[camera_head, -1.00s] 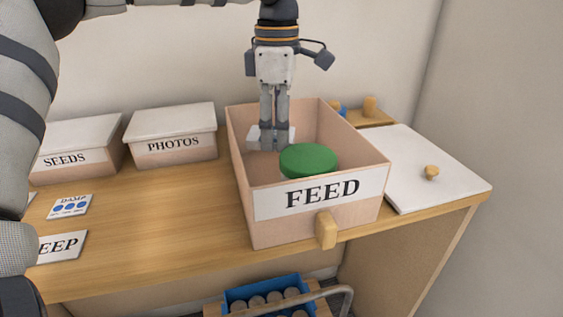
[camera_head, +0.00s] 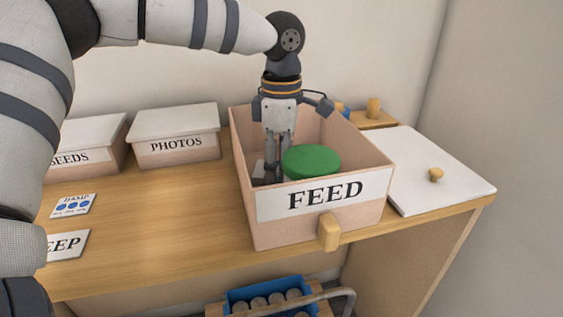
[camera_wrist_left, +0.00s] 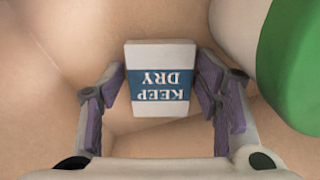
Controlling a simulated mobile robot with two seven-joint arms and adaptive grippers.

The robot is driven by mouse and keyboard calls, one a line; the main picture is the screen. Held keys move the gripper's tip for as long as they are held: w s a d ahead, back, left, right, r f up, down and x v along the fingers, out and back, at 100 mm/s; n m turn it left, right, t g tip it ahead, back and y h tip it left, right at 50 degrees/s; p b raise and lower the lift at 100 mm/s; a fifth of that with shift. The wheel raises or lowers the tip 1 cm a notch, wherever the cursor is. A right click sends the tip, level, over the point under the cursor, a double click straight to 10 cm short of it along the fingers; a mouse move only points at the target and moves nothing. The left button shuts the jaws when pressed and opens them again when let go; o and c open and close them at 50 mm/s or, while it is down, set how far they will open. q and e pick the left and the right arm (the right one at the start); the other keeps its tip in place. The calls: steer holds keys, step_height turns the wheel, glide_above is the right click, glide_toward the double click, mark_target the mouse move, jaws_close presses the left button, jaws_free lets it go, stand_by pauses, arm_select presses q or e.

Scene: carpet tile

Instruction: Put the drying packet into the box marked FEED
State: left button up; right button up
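The drying packet (camera_wrist_left: 160,98), white with a blue KEEP DRY band, shows between the fingertips in the left wrist view. My left gripper (camera_head: 275,177) points down inside the open FEED box (camera_head: 262,232), left of the green lid. Its fingers (camera_wrist_left: 161,85) meet the packet's two side edges and look shut on it. Whether the packet touches the box floor is hard to tell. My right gripper is not in view.
A green-lidded round container (camera_head: 311,162) stands in the FEED box; its green lid also shows in the wrist view (camera_wrist_left: 295,70). A white lid with a knob (camera_head: 432,190) lies right of the box. Closed SEEDS (camera_head: 85,130) and PHOTOS (camera_head: 175,122) boxes stand left.

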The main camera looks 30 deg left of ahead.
arm_select(q)
step_height(320, 180, up, 12)
steer(key=shift+r, duration=0.2)
stand_by(0.5)
